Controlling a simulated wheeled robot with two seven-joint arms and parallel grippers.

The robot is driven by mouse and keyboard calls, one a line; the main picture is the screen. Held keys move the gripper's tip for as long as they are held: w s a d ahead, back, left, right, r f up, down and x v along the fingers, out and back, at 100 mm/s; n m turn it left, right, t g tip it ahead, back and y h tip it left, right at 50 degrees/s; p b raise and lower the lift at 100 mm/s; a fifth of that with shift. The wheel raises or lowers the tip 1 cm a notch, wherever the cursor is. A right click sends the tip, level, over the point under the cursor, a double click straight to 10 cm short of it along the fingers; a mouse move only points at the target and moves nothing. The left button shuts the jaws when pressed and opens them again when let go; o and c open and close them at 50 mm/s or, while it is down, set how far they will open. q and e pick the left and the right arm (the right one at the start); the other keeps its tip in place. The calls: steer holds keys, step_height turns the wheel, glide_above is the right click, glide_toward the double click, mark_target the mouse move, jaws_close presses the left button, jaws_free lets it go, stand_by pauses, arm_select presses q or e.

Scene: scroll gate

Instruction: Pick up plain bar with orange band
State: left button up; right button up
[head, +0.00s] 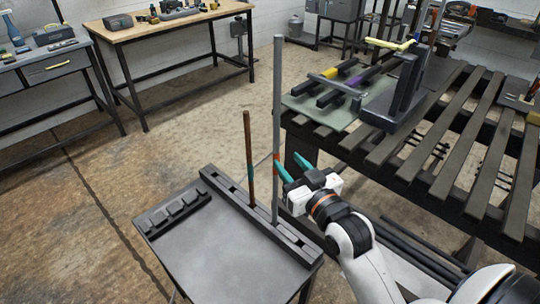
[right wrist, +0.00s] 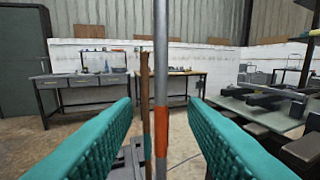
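The plain grey bar (head: 277,90) stands upright in a slot of the dark rack (head: 215,182) on the small table. Its orange band (right wrist: 161,132) shows in the right wrist view, where the bar (right wrist: 160,50) runs upright between the two teal fingers. My right gripper (head: 293,166) is open, with its fingertips close to the bar at about band height. I see no finger touching the bar. In the head view the band is partly hidden by a fingertip. My left gripper is not in view.
A rusty brown bar (head: 248,140) with a teal band stands in the same rack, left of the grey bar. A dark block holder (head: 172,211) lies on the small table (head: 225,255). A slatted bench (head: 440,180) with a green mat (head: 325,112) stands at right.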

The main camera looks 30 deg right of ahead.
mark_target(278, 150)
steer(key=w, duration=0.4)
steer(key=w+p, duration=0.1)
steer(key=w, duration=0.4)
steer(key=shift+f, duration=0.2)
steer(key=shift+s, duration=0.1)
jaws_close()
stand_by(0.9)
steer(key=shift+r, duration=0.15)
